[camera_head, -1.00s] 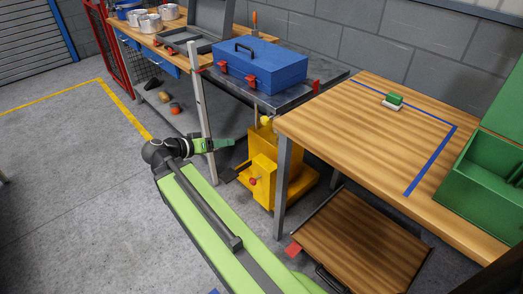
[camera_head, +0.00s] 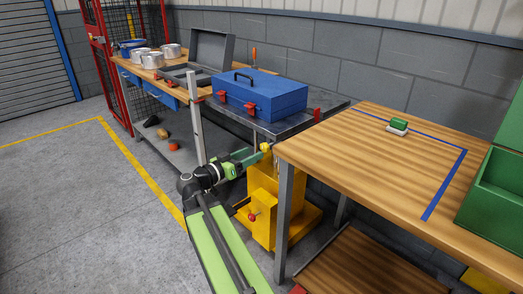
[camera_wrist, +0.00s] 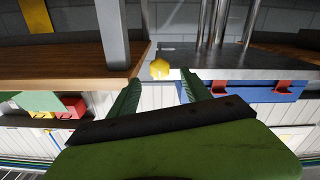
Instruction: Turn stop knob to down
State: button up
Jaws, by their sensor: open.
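A yellow machine (camera_head: 261,190) stands on the floor between the metal bench and the wooden table. A small yellow knob (camera_head: 265,147) is at its top, and a red ball (camera_head: 252,217) is on its lower front. No label shows which is the stop knob. My gripper (camera_head: 256,158) is at the yellow knob's height, just left of it, partly overlapping the machine. In the wrist view the yellow knob (camera_wrist: 160,69) appears between and beyond the open, empty fingers (camera_wrist: 161,88). I cannot tell whether they touch it. The knob's turned position is unclear.
The wooden table (camera_head: 375,170) and its leg (camera_head: 284,215) stand close on the right. The metal bench (camera_head: 320,103) carries a blue toolbox (camera_head: 262,98) behind. A grey upright post (camera_head: 197,130) stands left of my gripper. Open floor (camera_head: 80,210) lies left.

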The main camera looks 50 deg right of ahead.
aim_at(262, 149)
jog(key=d, duration=0.7)
jog(key=shift+s+d, duration=0.25)
jog(key=shift+d, duration=0.1)
jog(key=shift+c, duration=0.5)
